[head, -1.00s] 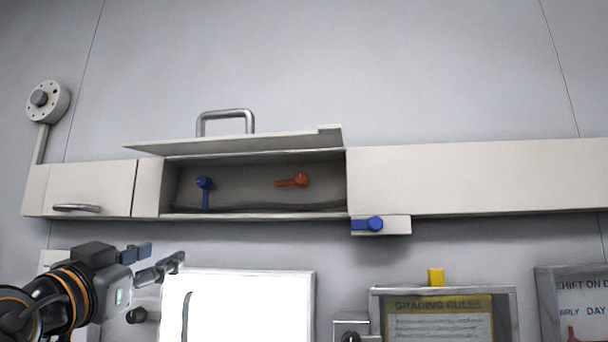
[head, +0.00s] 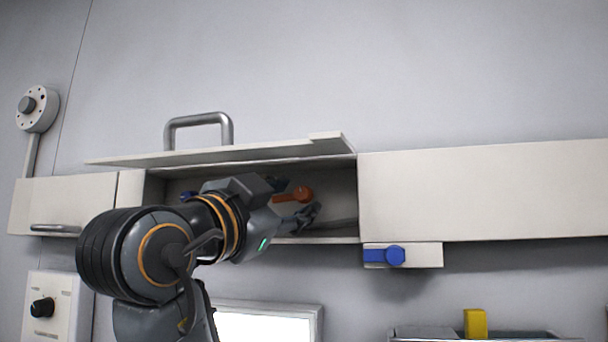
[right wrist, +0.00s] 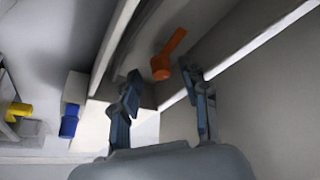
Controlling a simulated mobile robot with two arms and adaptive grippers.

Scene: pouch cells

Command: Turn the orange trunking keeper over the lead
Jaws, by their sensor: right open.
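The orange trunking keeper (head: 297,195) sits on the back wall inside the open trunking box, its arm pointing left in the head view. It also shows in the right wrist view (right wrist: 168,62), just beyond my fingertips. The grey lead (head: 336,224) runs low along the box, below the keeper; my arm hides much of it. My right gripper (head: 302,214) reaches into the box, just below and beside the keeper. In the right wrist view its two fingers (right wrist: 163,84) are apart with nothing held between them. Contact with the keeper cannot be told. My left gripper is not in view.
The raised lid (head: 240,153) with its handle overhangs the box. A blue keeper (head: 187,195) is mostly hidden behind my arm. A blue latch (head: 393,256) sits under the closed trunking (head: 480,192) at right. A yellow block (head: 477,323) stands lower right.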

